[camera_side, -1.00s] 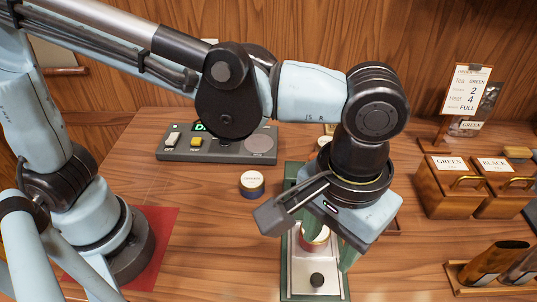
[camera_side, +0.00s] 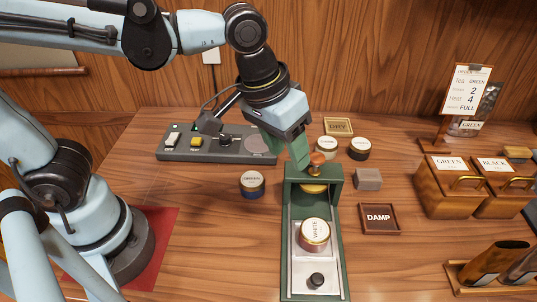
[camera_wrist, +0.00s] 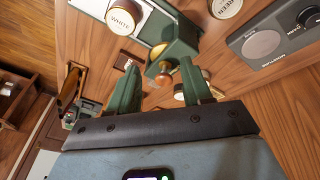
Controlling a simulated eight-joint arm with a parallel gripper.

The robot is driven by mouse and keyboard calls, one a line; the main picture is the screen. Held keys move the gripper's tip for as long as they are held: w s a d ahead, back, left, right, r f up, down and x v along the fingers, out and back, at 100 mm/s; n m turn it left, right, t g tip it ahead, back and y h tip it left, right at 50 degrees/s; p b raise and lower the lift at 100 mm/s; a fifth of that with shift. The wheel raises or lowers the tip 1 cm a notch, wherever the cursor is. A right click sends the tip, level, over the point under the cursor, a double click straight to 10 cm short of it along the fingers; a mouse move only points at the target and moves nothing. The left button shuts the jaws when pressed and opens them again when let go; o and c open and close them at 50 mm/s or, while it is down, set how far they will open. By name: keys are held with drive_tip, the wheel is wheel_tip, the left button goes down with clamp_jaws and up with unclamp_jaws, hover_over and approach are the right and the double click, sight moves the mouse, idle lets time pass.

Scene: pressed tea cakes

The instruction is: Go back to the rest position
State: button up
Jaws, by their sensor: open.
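My gripper (camera_side: 288,150) is raised above the table, behind and left of the top of the green press (camera_side: 330,185). Its green fingers are spread with nothing between them; in the wrist view my gripper (camera_wrist: 162,78) shows both fingers apart. The press has a copper knob (camera_side: 317,158) on top and a gold part under its arch. A tin marked WHITE (camera_side: 315,232) stands on the press's pale bed, clear of my gripper. It also shows in the wrist view (camera_wrist: 123,17). I cannot tell whether a fingertip touches the press knob.
A tin marked GREEN (camera_side: 252,184) stands left of the press. A control panel (camera_side: 217,146) lies behind it. Right are two more tins, a grey block (camera_side: 367,179), a DAMP tray (camera_side: 379,218), a DRY tray (camera_side: 338,126), and wooden boxes (camera_side: 455,187).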

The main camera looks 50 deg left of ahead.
drive_tip(key=a+f+t+y, duration=0.1)
drive_tip(key=a+t, duration=0.3)
drive_tip(key=a, duration=1.1)
drive_tip(key=shift+s+a+f+y, duration=0.25)
drive_tip(key=shift+s+f+y, duration=0.05)
drive_tip(key=shift+f, duration=0.25)
